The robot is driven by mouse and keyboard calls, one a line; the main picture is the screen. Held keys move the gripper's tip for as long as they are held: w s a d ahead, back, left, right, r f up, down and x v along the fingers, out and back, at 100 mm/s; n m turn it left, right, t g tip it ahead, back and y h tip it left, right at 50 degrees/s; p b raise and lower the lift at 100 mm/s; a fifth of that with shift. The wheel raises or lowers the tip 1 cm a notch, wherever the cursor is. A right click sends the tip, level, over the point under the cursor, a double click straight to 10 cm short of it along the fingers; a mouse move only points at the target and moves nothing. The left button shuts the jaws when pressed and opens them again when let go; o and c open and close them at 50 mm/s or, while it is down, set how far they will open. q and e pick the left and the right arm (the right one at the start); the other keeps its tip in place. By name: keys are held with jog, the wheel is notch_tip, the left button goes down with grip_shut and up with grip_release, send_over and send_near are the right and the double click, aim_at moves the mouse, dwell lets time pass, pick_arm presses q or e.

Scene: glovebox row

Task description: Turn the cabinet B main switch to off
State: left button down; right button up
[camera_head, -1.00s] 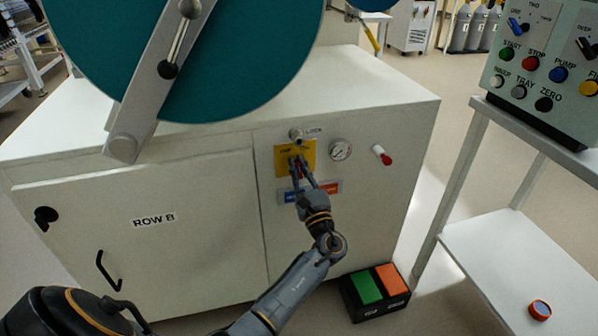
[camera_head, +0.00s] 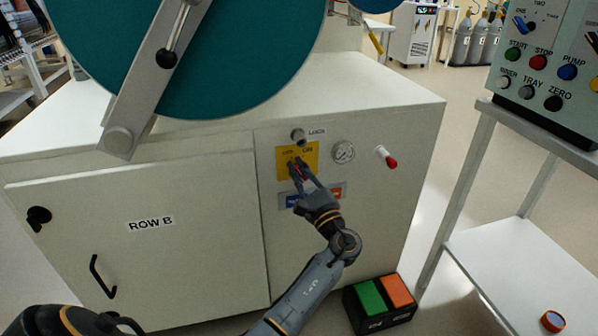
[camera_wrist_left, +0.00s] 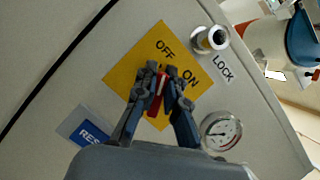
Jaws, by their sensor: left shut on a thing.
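The main switch is a red handle (camera_wrist_left: 157,92) on a yellow plate (camera_head: 283,165) marked OFF and ON, on the front of the white cabinet (camera_head: 200,225) labelled ROW B. My left gripper (camera_head: 299,168) is at the plate; in the left wrist view its fingers (camera_wrist_left: 160,85) are shut on the red handle, one on each side. The fingers hide part of the handle, so its exact pointing is hard to read. My right gripper is not in view.
A pedal box (camera_head: 368,296) stands on the floor. A shelf with a button panel (camera_head: 548,75) is at right.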

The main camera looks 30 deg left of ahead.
pick_arm(q)
jog(key=shift+f, duration=0.1)
jog(key=c, duration=1.4)
grip_release()
jog(key=shift+d, duration=0.1)
jog(key=v, duration=1.1)
jog(key=shift+s+d+f, duration=0.15)
jog(key=shift+d+f, duration=0.05)
jog(key=shift+d, duration=0.15)
